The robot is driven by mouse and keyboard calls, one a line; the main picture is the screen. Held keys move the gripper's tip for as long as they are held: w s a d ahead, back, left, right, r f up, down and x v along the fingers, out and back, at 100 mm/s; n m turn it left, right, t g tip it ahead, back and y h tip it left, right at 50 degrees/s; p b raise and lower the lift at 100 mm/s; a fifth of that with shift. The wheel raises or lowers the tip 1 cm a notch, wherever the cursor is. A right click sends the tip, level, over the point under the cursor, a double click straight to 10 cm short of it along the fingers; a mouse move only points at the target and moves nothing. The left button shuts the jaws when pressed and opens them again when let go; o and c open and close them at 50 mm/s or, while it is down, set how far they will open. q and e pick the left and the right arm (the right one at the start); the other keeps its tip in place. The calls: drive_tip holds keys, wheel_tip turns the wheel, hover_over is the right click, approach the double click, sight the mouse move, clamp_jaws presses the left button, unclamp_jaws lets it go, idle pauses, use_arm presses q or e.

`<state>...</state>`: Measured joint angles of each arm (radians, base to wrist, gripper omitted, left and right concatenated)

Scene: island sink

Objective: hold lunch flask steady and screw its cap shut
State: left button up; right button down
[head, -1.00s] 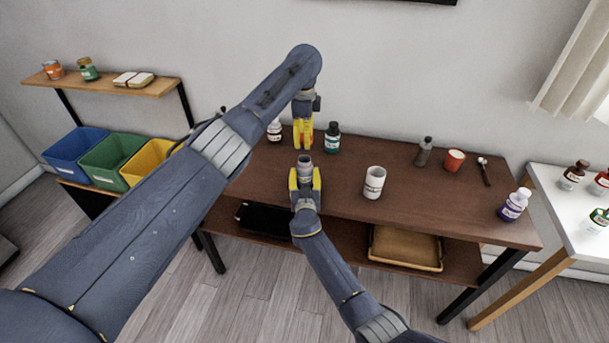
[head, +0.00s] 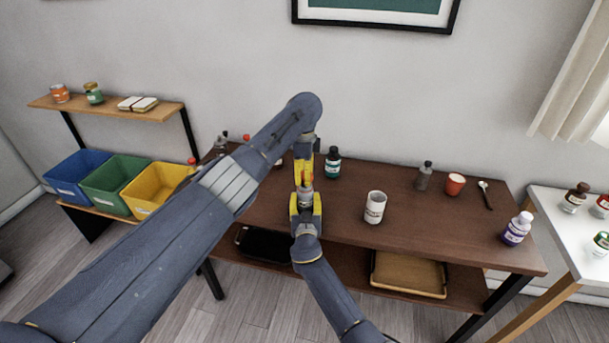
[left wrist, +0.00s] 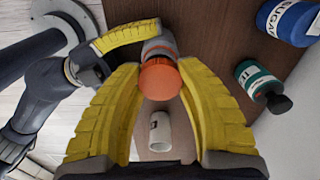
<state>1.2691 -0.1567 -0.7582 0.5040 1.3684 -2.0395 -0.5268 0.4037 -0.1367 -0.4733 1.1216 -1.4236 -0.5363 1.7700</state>
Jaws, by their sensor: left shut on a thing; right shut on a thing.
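The orange cap (left wrist: 160,80) is between the yellow fingers of my left gripper (head: 304,175), which points straight down and is shut on it. The grey lunch flask (left wrist: 158,48) shows just beyond the cap in the left wrist view. My right gripper (head: 306,208) is shut around the flask from the front and holds it upright by the table's front. The cap is at the flask's mouth, in line with it; whether the threads are engaged cannot be seen. In the head view the flask is mostly hidden by the fingers.
A white cup (head: 374,207) stands right of the grippers. A teal bottle (head: 332,164) stands close behind. Colored bins, including a yellow one (head: 150,190), are left. The table's middle right is clear.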

sight(305, 195)
use_arm(q)
drive_tip(key=shift+f, duration=0.15)
drive_tip(key=shift+f, duration=0.75)
drive_tip(key=shift+f, duration=0.6)
idle(0.4)
